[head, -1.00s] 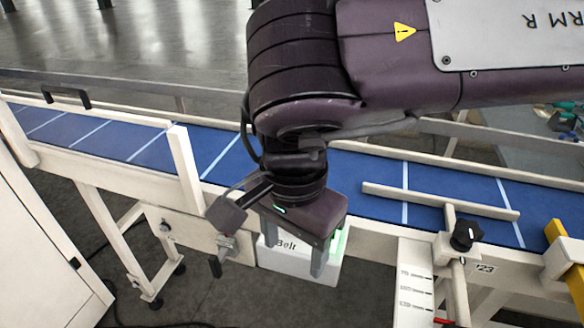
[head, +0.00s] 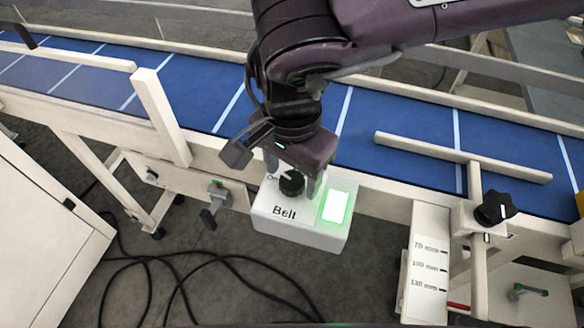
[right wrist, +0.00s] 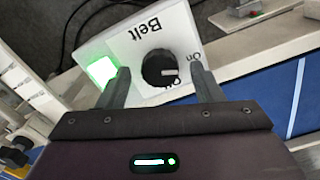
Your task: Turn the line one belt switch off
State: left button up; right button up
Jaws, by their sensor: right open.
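The line one belt switch is a black rotary knob (head: 291,183) on a white box labelled "Belt" (head: 270,216), fixed at the front of the conveyor. A square lamp (head: 336,206) on the box glows green. In the right wrist view the knob (right wrist: 158,69) has a white pointer mark turned to the right, towards the "On" label; a second label near the gripper is partly hidden. My right gripper (right wrist: 161,88) is open, its fingers on either side of the knob. My left gripper is not in view.
The blue conveyor belt (head: 385,120) runs behind the box, with pale rails. A black hand knob (head: 495,208) and a millimetre scale plate (head: 427,275) stand to the right. A small clamp or valve (head: 214,203) hangs to the left. Black cables (head: 190,262) lie on the floor.

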jog(key=shift+f, duration=0.4)
jog(key=c, duration=1)
jog(key=shift+o, duration=0.2)
jog(key=m, duration=0.3)
jog(key=shift+m, duration=0.4)
jog(key=m, duration=0.3)
jog(key=shift+m, duration=0.4)
jog(key=m, duration=0.6)
jog(key=shift+r, duration=0.1)
jog(key=shift+m, duration=0.3)
